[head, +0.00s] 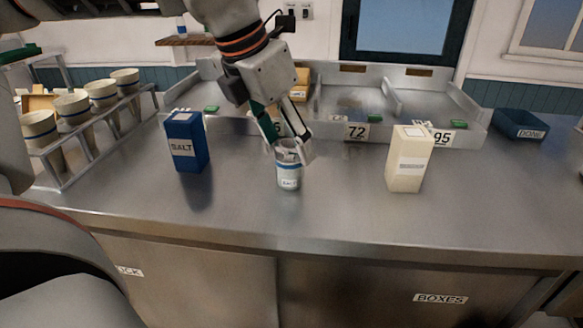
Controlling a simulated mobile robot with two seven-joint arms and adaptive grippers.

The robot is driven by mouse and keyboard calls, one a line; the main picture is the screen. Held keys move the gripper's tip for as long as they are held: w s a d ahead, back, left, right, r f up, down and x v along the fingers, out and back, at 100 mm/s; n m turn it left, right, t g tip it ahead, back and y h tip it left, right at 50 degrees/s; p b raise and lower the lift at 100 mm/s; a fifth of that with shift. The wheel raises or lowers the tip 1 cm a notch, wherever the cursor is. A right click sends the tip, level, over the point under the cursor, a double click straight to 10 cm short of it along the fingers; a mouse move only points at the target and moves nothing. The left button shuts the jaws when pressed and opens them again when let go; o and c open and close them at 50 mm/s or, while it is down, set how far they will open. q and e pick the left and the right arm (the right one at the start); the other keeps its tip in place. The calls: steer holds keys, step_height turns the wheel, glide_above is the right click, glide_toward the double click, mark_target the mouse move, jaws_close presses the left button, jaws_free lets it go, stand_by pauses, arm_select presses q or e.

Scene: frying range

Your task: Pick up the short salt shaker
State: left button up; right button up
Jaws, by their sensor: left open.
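The short salt shaker (289,178) is a small white and grey cylinder with blue bands and a label. It stands upright on the steel counter, in the middle of the head view. My left gripper (289,150) comes down over it from above, tilted, with its fingers open at the shaker's top. The fingers partly hide the top. I cannot tell whether they touch it. My right gripper is not in view.
A blue SALT box (187,142) stands to the left and a cream box (409,160) to the right. Paper cups in a rack (70,170) stand at far left. Divided metal bins (375,105) line the back. A dark tray (520,124) sits at far right. The front counter is clear.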

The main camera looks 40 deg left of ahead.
arm_select(q)
steer(key=x, duration=0.2)
steer(key=shift+w+f, duration=0.15)
steer(key=shift+f, duration=0.05)
steer(key=c, duration=1.4)
steer(key=shift+r, duration=0.2)
